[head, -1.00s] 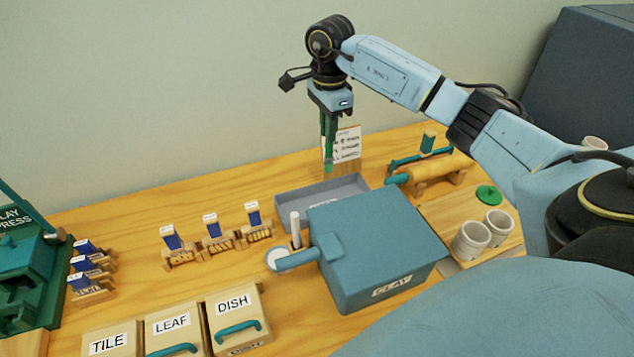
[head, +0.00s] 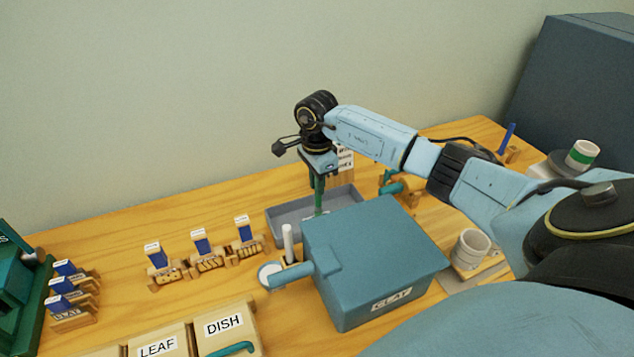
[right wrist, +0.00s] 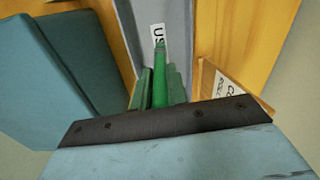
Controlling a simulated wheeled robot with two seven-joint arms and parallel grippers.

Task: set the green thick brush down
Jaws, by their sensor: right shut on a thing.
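My right gripper (head: 318,181) is shut on the green thick brush (head: 319,204) and holds it upright, with its lower end over the grey tray (head: 349,191). In the right wrist view the green brush (right wrist: 160,66) stands between the green fingers (right wrist: 162,88), pointing toward the grey tray (right wrist: 172,14), which bears a partly hidden label (right wrist: 158,36). I cannot tell whether the brush touches the tray floor. My left gripper is not in view.
A teal clay box (head: 375,250) stands just in front of the tray. Stamps with blue handles (head: 201,243) stand to the left. A wooden roller (head: 405,192) and a beige cup (head: 470,249) are at right.

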